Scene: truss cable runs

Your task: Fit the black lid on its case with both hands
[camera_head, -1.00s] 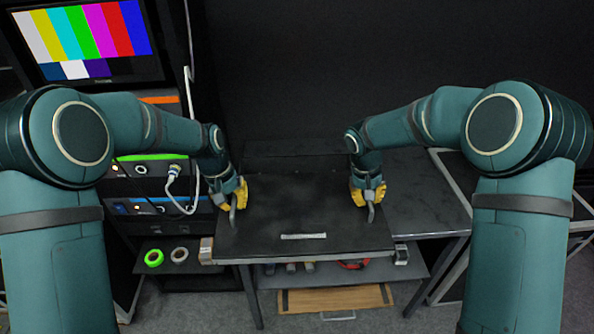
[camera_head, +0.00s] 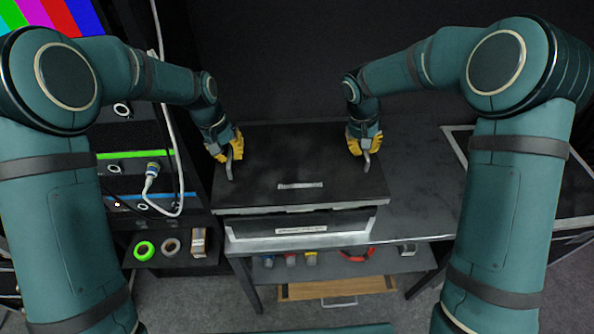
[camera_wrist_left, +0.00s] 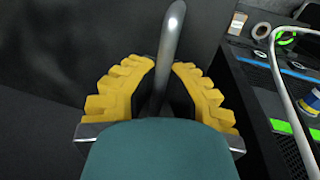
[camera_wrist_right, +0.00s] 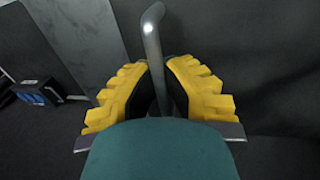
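The black lid (camera_head: 290,160) is a flat panel with a pale strip on top. A curved grey handle stands at each side of it. The black case (camera_head: 348,221) is on the table below, its front with a white label showing under the lid's front edge. I cannot tell whether lid and case touch. My left gripper (camera_head: 229,152) has its yellow fingers closed around the left handle (camera_wrist_left: 168,60). My right gripper (camera_head: 365,146) has its fingers closed around the right handle (camera_wrist_right: 155,50). The rest of the case is hidden under the lid.
The dark table (camera_head: 415,185) has clear space to the right of the case. An equipment rack (camera_head: 130,135) with a pale cable stands close on the left. Tape rolls (camera_head: 145,250) lie on a low shelf. A wooden drawer (camera_head: 335,288) sits under the table.

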